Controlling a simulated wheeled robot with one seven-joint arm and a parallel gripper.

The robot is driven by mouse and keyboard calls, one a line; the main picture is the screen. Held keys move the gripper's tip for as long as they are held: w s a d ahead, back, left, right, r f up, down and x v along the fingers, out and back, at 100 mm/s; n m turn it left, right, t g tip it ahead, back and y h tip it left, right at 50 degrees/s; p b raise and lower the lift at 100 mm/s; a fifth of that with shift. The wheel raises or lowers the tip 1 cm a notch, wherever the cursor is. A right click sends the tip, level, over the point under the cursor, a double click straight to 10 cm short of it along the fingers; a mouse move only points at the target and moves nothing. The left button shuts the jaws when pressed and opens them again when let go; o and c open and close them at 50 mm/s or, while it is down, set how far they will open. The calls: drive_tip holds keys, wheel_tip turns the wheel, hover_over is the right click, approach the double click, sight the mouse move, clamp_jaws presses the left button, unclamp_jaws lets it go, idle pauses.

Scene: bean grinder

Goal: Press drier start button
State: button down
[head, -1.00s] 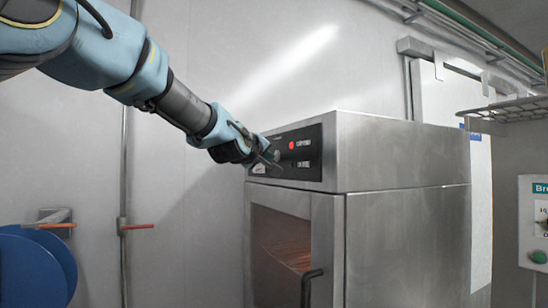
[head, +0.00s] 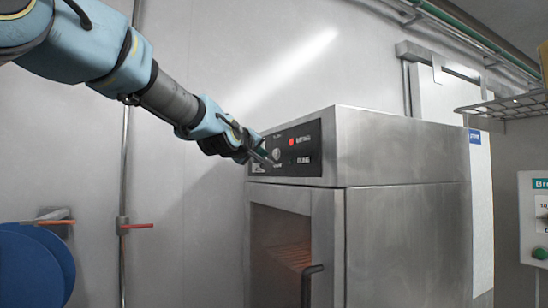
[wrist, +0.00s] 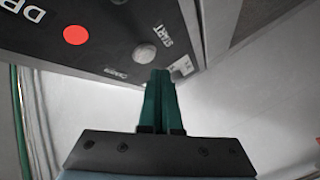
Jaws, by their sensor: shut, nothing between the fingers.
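The drier (head: 405,240) is a steel cabinet with a black control panel (head: 313,166) at its upper front. The panel carries a red round button or lamp (head: 291,141) and a grey round button (head: 276,153). In the wrist view the red one (wrist: 76,35) is at the upper left. The grey button (wrist: 144,53) sits beside the START label (wrist: 176,42). My gripper (head: 268,159) is shut and empty, its green fingers (wrist: 160,78) pointing at the panel. The fingertips appear just below the grey button in the wrist view. I cannot tell whether they touch the panel.
The drier door has a window (head: 280,245) and a dark handle (head: 309,284). A wire shelf (head: 505,106) and a control box (head: 536,225) with a green button stand at the right. Blue discs (head: 35,268) are at the lower left. The wall behind my arm is open.

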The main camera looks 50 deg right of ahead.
drive_tip(key=a+b, duration=0.1)
drive_tip(key=b, duration=0.1)
drive_tip(key=w+a+b, duration=0.1)
drive_tip(key=a+b, duration=0.1)
drive_tip(key=b, duration=0.1)
drive_tip(key=a+b, duration=0.1)
drive_tip(key=b, duration=0.1)
drive_tip(key=shift+w+a+b, duration=0.2)
drive_tip(key=shift+w+b, duration=0.15)
idle(0.7)
